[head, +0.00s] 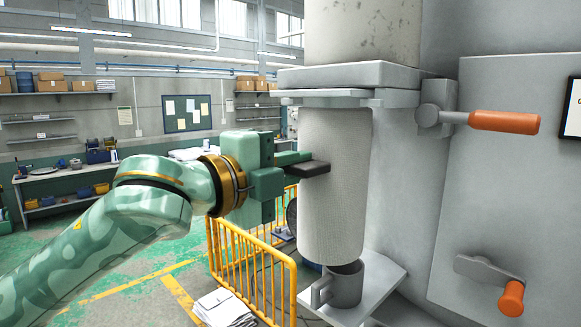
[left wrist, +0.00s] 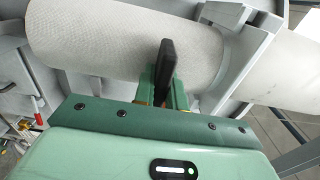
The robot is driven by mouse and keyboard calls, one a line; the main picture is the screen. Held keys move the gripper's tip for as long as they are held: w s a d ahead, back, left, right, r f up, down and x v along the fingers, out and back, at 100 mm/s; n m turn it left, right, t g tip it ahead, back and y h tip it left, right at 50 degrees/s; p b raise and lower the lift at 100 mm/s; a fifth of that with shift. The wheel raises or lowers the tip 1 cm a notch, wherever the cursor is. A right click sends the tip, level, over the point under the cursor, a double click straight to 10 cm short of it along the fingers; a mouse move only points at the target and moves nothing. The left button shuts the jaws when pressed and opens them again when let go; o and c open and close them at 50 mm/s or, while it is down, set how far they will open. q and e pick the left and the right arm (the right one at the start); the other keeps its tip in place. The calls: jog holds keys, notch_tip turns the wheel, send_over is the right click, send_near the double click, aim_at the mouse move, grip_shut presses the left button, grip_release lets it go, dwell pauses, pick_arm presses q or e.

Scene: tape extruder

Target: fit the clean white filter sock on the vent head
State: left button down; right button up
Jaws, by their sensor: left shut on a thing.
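The white filter sock (head: 335,215) is a pale, finely textured cylinder hanging upright under the vent head's grey collar (head: 350,77). Its top edge comes up to the underside of the collar; I cannot tell whether it is seated there. My left gripper (head: 312,165) is shut on the sock's left side, a little above its middle. One dark finger pad lies across the sock's front; the other finger is hidden. The left wrist view shows the sock (left wrist: 110,40) lying sideways across the picture, with the gripper (left wrist: 163,75) against it. My right gripper is out of view.
A grey mug (head: 346,286) stands on a shelf plate (head: 385,298) under the sock. Orange-handled levers (head: 503,122) and (head: 511,298) are on the machine at right. A yellow barrier (head: 245,270) stands left of the machine, with stacked papers or cloths (head: 224,308) by it.

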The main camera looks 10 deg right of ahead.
pick_arm(q)
jog(key=shift+x, duration=2.3)
jog(key=c, duration=1.4)
grip_release()
jog(key=shift+o, duration=0.2)
jog(key=b, duration=0.6)
send_near(316, 160)
jog(key=s+a, duration=0.2)
jog(key=a, duration=0.3)
jog(key=shift+w+d+f, duration=0.15)
jog(key=shift+w+f, duration=0.05)
jog(key=shift+f, duration=0.15)
